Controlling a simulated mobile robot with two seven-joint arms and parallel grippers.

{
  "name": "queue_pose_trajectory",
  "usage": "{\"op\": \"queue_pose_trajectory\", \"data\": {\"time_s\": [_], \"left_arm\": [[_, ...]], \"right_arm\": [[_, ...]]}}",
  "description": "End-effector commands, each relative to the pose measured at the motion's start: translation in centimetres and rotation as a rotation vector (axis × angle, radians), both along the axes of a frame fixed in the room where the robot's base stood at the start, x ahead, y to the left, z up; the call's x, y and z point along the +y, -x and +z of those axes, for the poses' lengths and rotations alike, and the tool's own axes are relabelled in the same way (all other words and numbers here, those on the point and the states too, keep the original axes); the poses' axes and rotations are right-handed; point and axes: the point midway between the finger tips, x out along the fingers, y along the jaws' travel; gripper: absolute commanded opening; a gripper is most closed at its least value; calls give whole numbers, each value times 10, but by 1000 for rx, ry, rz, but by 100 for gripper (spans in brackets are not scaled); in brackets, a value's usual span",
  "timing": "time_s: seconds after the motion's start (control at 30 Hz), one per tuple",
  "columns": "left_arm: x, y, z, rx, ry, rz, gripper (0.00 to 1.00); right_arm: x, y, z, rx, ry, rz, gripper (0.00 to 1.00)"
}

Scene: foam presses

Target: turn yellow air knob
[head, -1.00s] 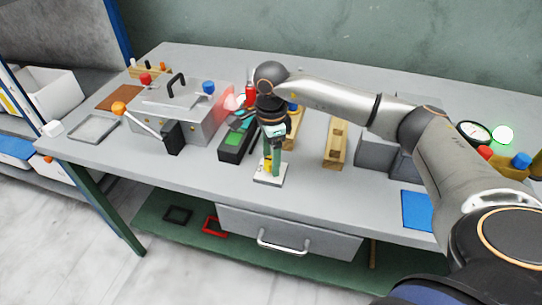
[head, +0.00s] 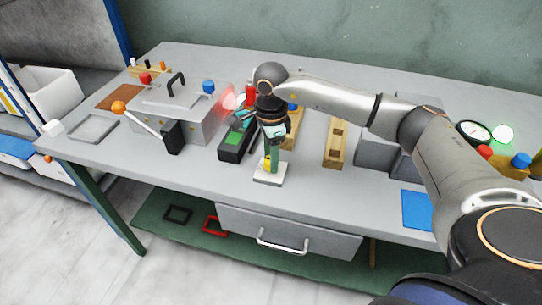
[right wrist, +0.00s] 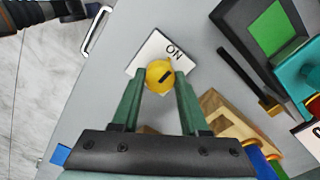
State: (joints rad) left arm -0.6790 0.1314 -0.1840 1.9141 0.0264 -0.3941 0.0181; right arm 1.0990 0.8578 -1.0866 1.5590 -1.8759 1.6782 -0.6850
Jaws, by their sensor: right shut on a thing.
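My right gripper (head: 272,163) points down over the plate. In the right wrist view its green fingers (right wrist: 161,72) are on both sides of the knob, shut on it. In the head view the fingers partly hide the knob. My left gripper is not in view.
A dark green-topped box (head: 233,150) stands left of the plate. A grey press (head: 195,125) with an orange-tipped lever is farther left. A wooden block (head: 335,142) and blue mat (head: 417,210) are to the right. Bare tabletop lies around the plate.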

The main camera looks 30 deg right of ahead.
Motion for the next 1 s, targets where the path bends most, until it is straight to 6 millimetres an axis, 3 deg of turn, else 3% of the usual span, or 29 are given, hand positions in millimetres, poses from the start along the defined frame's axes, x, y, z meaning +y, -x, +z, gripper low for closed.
{"op": "queue_pose_trajectory", "data": {"time_s": [0.47, 1.0], "left_arm": [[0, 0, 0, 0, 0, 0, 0], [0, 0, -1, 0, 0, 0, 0]], "right_arm": [[0, 0, 0, 0, -1, -78, 0], [0, 0, 1, -2, -2, -536, 0]]}}
